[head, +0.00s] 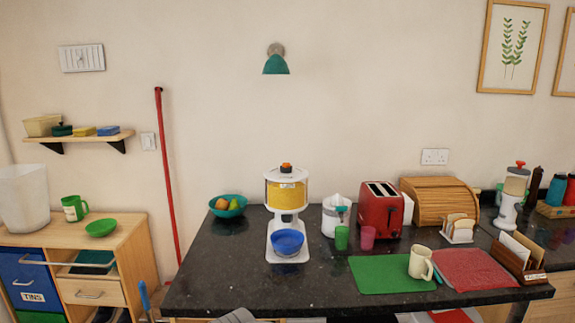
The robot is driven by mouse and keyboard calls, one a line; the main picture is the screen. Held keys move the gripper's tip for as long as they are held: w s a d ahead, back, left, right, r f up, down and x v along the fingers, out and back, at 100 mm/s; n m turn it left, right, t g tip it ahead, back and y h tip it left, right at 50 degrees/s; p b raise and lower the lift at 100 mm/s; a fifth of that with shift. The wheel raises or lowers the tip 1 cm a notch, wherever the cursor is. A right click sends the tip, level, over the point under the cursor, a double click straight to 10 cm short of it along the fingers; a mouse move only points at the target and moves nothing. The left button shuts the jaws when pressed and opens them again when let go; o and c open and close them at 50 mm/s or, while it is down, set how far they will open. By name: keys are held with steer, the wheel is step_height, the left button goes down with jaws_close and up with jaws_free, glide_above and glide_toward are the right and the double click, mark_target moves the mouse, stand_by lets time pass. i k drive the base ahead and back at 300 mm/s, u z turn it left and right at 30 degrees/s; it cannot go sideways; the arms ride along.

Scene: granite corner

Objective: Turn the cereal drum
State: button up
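The cereal dispenser stands on the dark granite counter left of its middle. Its clear drum (286,192) holds yellow cereal and has a white lid with an orange knob (286,168) on top. Its white stand (271,243) reaches down to the counter. A blue bowl (287,243) sits on the stand's base, under the drum. I cannot make out whether any cereal is in the bowl.
Left of the dispenser is a teal fruit bowl (228,206); right of it are a white appliance (336,215), green cup (342,237), pink cup (367,237) and red toaster (381,210). Another dispenser (513,190) stands far right. The counter front (230,280) left of the dispenser is clear.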

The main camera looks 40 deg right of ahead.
mark_target(286, 189)
steer(key=z, duration=0.55)
steer(key=i, duration=0.75)
steer(key=z, duration=0.6)
